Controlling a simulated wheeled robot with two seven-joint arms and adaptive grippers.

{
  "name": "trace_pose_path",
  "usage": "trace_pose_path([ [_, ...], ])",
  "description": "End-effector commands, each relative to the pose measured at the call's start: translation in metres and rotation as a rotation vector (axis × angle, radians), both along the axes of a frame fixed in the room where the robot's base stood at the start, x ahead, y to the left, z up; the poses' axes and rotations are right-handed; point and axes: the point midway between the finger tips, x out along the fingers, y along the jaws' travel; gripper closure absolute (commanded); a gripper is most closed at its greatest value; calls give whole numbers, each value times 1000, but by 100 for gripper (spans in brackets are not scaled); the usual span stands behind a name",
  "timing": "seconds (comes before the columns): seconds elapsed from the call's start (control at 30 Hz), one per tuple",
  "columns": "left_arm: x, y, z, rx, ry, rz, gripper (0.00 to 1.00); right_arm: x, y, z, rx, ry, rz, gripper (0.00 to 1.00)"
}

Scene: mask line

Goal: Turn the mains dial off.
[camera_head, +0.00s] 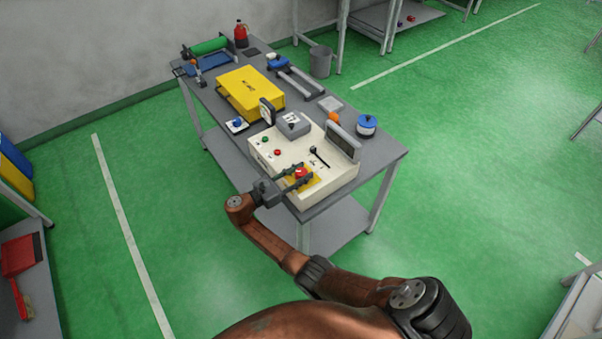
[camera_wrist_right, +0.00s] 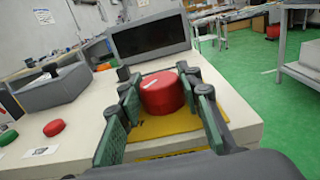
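The mains dial (camera_head: 301,172) is a red knob on a yellow plate (camera_head: 309,182) at the front right corner of a cream control box (camera_head: 333,182). In the right wrist view the red dial (camera_wrist_right: 163,93) has a white mark on its top. My right gripper (camera_head: 297,178) is around the dial, one finger on each side. In the right wrist view the left finger lies close to the dial's left side and the right finger close to its right side; I cannot tell whether both touch it. My left gripper is not in view.
The box also carries a green button (camera_head: 265,139), a red button (camera_head: 278,153), a black lever (camera_head: 319,156), a grey block (camera_head: 293,125) and an upright dark screen (camera_head: 343,141). A yellow case (camera_head: 250,92) and a blue-topped container (camera_head: 366,125) stand on the grey table (camera_head: 384,157).

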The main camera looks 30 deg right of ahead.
Motion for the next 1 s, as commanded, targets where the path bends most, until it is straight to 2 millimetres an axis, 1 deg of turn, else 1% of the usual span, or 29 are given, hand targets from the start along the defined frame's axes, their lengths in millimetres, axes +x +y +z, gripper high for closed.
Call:
trace_pose_path([
  [0.03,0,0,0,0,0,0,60,0,-1,1,-2,-2,-1,65],
  [0.27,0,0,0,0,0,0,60,0,0,1,-1,-1,0,49],
  [0.53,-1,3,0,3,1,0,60,0,1,0,-1,-1,1,49],
  [0.63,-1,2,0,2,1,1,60,0,7,0,0,-1,2,49],
  [0.77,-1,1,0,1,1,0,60,-1,26,0,1,-1,3,49],
  [1.0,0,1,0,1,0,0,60,-4,77,0,0,0,3,49],
])
